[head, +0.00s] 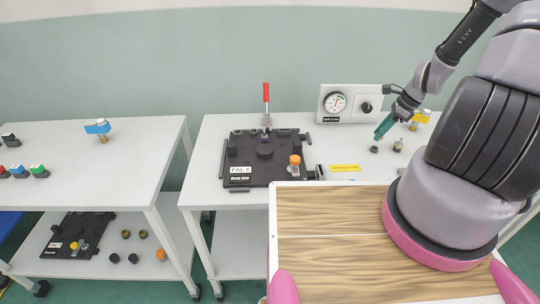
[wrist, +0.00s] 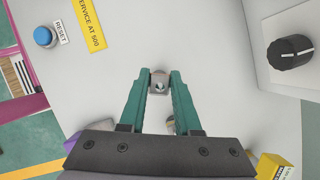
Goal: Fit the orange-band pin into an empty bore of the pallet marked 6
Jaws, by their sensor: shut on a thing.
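The black pallet (head: 265,172) lies on the middle table; its label starts with PAL, but I cannot read the number surely. A pin with an orange band (head: 295,161) stands upright at its right side. My gripper (head: 380,134) is right of the pallet, with teal fingers pointing down and left. In the wrist view the fingertips (wrist: 159,84) are shut on a small grey metal part (wrist: 159,78); no coloured band shows on it. A second black pallet (head: 75,234) lies on the lower left shelf, its label too small to read.
A red-handled clamp (head: 266,97) rises behind the pallet. A gauge box (head: 348,103) with a black knob (wrist: 290,50) stands at the back. Small round parts (head: 398,146) lie near my gripper. A blue reset button (wrist: 44,36) and a yellow label (head: 345,168) are nearby.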

